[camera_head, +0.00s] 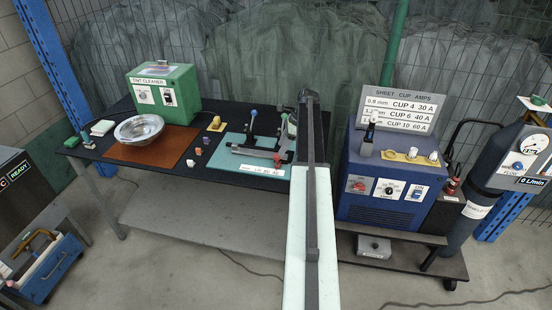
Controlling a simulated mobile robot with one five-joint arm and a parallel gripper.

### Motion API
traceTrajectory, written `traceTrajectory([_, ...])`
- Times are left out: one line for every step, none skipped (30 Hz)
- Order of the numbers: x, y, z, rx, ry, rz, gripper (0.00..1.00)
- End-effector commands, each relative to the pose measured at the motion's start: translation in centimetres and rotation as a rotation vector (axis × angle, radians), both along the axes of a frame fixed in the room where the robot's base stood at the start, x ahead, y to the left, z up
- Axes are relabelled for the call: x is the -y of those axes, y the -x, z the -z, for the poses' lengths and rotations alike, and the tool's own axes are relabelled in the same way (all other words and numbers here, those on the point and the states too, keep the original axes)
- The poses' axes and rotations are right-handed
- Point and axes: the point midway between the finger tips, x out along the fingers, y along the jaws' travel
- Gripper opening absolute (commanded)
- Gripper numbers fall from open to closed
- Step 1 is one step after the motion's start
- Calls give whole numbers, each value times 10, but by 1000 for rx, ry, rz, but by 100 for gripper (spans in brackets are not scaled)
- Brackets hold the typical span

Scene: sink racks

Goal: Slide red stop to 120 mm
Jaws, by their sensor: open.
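The red stop (277,160) is a small red piece at the right part of a grey shear-like fixture with a rail (253,151). The fixture stands on a teal mat (234,165) on the black bench. The scale marks are too small to read, so I cannot tell the stop's position in millimetres. My arm reaches up the middle of the view and passes just right of the fixture, covering the mat's right side. I cannot make out my gripper's fingers; its end is hidden or out of sight. Nothing is seen touching the stop.
A white label plate (262,171) lies at the mat's front. A blue power unit (391,183) and gas cylinder stand right.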

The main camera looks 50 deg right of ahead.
Motion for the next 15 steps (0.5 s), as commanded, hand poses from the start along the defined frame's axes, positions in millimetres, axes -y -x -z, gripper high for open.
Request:
traceTrajectory([-3,-2,15,1,1,-2,52])
traceTrajectory([-4,-4,20,1,1,-2,52])
traceTrajectory([-6,-6,28,1,1,-3,52])
traceTrajectory([-8,-8,33,0,2,-3,52])
traceTrajectory([-9,-9,39,0,2,-4,52])
traceTrajectory([-11,-11,45,0,2,-4,52])
traceTrajectory([-13,-13,50,0,2,-3,52])
traceTrajectory([-14,-14,54,0,2,-3,52])
traceTrajectory([-15,-15,58,0,2,-3,52])
traceTrajectory([-16,-16,59,0,2,-3,52])
traceTrajectory([-17,-17,61,0,2,-3,52])
traceTrajectory([-18,-18,61,0,2,-3,52])
traceTrajectory([-18,-18,61,0,2,-3,52])
traceTrajectory([-18,-18,60,0,2,-3,52])
traceTrajectory([-18,-18,59,0,2,-3,52])
